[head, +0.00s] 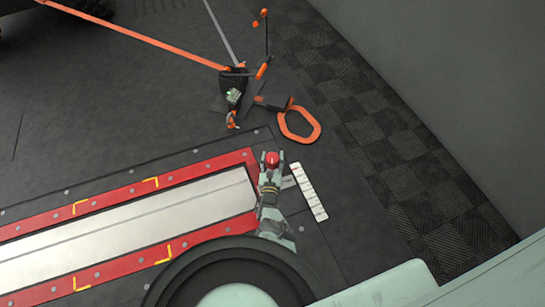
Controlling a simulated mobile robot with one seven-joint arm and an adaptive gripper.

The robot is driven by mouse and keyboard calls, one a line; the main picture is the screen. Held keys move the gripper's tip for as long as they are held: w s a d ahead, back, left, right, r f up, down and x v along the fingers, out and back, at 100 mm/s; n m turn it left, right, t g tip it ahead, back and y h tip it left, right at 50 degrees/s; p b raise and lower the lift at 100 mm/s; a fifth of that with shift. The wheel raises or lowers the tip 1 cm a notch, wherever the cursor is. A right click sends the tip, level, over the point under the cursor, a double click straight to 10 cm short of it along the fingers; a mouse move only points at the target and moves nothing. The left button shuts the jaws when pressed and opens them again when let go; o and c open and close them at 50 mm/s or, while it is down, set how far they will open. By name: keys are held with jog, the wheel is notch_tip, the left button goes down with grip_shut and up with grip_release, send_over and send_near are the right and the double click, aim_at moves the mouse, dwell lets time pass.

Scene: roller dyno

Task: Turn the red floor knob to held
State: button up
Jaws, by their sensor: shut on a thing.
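The red floor knob (271,159) shows as a small red round top just beyond the right end of the red-framed roller bed. My gripper (272,157) reaches it from below in the picture, with a finger on each side, and is shut on it. The knob's lower part is hidden by the fingers. A white label strip with dark marks (310,192) lies on the floor to the right of the gripper. Its markings are too small to read, and I cannot tell which setting the knob points to.
The red-framed roller bed (203,168) lies left of my gripper. Behind stand an anchor with an orange strap (150,40), an orange loop (300,135) and an upright bar with orange ends (265,45). A grey wall (470,110) bounds the right. Dark floor between is clear.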

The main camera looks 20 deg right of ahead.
jog(key=n+y, duration=0.2)
jog(key=y, duration=0.1)
jog(key=n+t+y+b, duration=0.1)
jog(key=n+y, duration=0.1)
jog(key=shift+w+d+t+y, duration=0.1)
jog(key=shift+d+t+y, duration=0.05)
jog(key=shift+t+y, duration=0.2)
jog(key=n+y+b, duration=0.1)
jog(key=y, duration=0.1)
jog(key=n+y+b, duration=0.2)
jog(key=y+b, duration=0.1)
jog(key=shift+f+y, duration=0.25)
jog(key=shift+y, duration=0.1)
jog(key=n+g+y+b, duration=0.1)
jog(key=n+y+b, duration=0.1)
jog(key=y+b, duration=0.1)
jog(key=n+g+y+b, duration=0.2)
jog(key=y+b, duration=0.1)
jog(key=b, duration=0.1)
jog(key=shift+f+n, duration=0.1)
jog(key=shift+n, duration=0.2)
jog(key=n+g+y+b, duration=0.1)
jog(key=b, duration=0.1)
jog(key=n+g+y+b, duration=0.1)
jog(key=y+b, duration=0.1)
jog(key=b, duration=0.1)
jog(key=shift+r+g, duration=0.25)
jog(key=shift+n, duration=0.3)
jog(key=shift+r+g+b, duration=0.15)
jog(key=shift+g+b, duration=0.15)
